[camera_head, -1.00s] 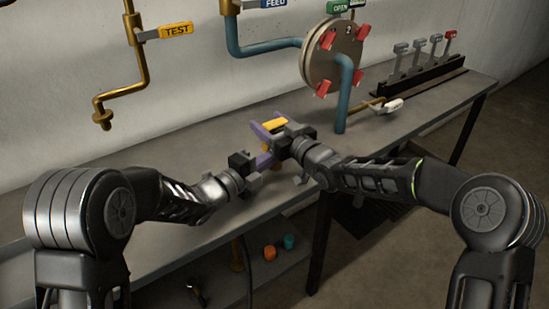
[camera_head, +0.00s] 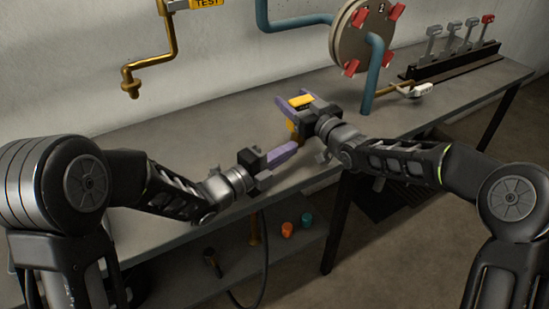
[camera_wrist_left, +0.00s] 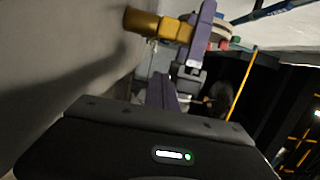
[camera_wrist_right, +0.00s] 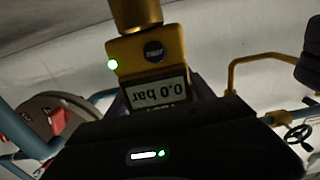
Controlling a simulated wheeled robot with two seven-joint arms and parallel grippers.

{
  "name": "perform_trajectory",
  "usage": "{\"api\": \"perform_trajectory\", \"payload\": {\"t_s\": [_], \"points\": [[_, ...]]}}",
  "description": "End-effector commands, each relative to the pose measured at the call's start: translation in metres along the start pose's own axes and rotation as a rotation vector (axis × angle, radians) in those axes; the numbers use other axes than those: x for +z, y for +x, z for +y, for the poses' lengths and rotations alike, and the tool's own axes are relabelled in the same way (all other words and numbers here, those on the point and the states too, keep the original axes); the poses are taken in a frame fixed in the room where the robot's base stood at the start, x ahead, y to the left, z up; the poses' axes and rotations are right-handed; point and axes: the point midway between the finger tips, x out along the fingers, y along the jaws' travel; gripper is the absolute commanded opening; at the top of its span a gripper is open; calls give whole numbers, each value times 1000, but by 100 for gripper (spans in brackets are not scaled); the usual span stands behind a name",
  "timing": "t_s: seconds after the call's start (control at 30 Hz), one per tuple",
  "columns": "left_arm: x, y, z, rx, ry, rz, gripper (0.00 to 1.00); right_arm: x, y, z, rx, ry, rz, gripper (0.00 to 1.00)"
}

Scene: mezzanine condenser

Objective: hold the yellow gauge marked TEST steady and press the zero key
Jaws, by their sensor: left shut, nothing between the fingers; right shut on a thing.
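The yellow gauge (camera_head: 300,101) is between the purple fingers of my right gripper (camera_head: 295,102), which is shut on it above the bench. In the right wrist view the gauge (camera_wrist_right: 172,62) shows upside down, with a dark round key (camera_wrist_right: 153,51), a green light and a display reading 0.0 bar. My left gripper (camera_head: 287,151) is shut and empty, below and apart from the gauge in the head view. In the left wrist view its closed fingers (camera_wrist_left: 162,94) point toward the right gripper and the yellow gauge (camera_wrist_left: 158,24).
A blue pipe (camera_head: 372,75) and flanged disc (camera_head: 357,40) stand behind my right gripper. Several levers (camera_head: 455,45) are at the bench's right. The bench (camera_head: 215,120) is clear at left.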

Motion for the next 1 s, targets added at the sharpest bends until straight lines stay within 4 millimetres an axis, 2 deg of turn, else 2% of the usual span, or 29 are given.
{"api": "perform_trajectory", "payload": {"t_s": [0.1, 0.23, 0.6, 0.63, 0.9, 1.0], "points": [[0, -22, 0, -2, -1, -1, 0, 3, 0, 0, 0, 1, -5, 5], [0, -36, 0, -1, 0, 0, 0, 3, 0, 0, 0, 1, -5, 5], [-1, -41, 0, 0, 0, 2, 0, 3, 0, 0, -1, 2, -5, 5], [-1, -41, 0, -1, 0, 2, 0, 3, 0, 0, -1, 2, -5, 64], [-1, -41, 0, -1, 0, 3, 0, 1, 0, -1, -1, 1, -2, 86], [-1, -41, 0, -1, 0, 3, 0, 1, 0, -1, -1, 1, -1, 87]]}}
